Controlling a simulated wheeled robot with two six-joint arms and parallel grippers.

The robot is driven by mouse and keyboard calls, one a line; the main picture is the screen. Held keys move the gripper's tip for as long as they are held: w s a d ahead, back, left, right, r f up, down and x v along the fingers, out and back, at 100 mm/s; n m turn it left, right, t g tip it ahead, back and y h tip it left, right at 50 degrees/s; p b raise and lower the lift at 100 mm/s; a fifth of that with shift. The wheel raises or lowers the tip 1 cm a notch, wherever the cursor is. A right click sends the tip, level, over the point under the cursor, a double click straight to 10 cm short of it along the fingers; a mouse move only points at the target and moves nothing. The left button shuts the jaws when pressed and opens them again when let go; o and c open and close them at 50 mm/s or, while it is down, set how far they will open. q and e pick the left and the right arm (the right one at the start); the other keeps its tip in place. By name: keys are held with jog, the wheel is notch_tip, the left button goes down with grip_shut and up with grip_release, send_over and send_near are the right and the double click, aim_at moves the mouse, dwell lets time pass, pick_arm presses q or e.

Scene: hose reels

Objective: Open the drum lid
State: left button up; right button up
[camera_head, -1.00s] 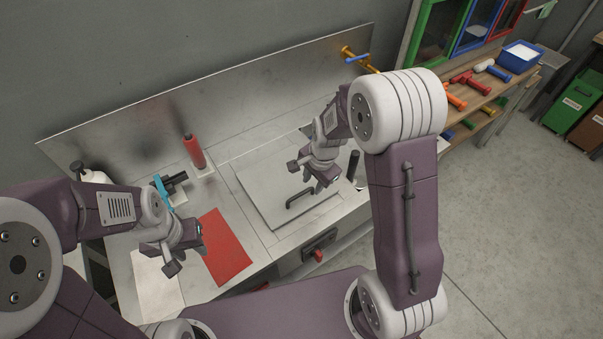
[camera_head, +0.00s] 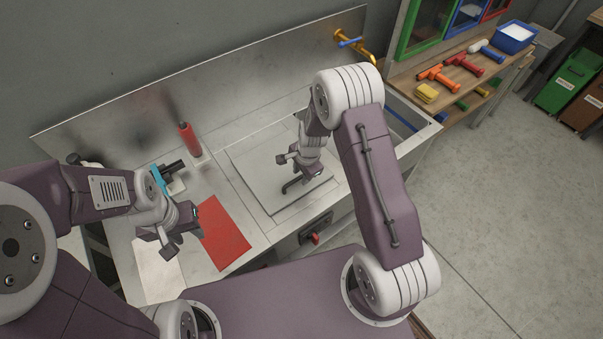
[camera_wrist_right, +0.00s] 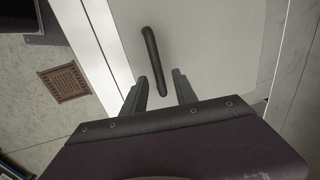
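The lid (camera_head: 258,165) is a flat grey square panel set in the metal counter. It lies closed, with a black bar handle (camera_head: 291,188) near its front edge. My right gripper (camera_head: 302,172) is above the lid, close to the handle. Whether a finger touches the handle I cannot tell. My left gripper (camera_head: 180,238) hangs over the left part of the counter beside a red mat, its fingers apart and empty.
The red mat (camera_head: 223,234) lies left of the lid. A red cylinder (camera_head: 189,139) stands behind it. A red-handled latch or valve (camera_head: 315,238) is on the counter's front. A wooden shelf (camera_head: 405,88) with coloured tools is at the right. Open floor lies right.

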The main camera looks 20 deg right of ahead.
grip_shut()
dwell(1.4)
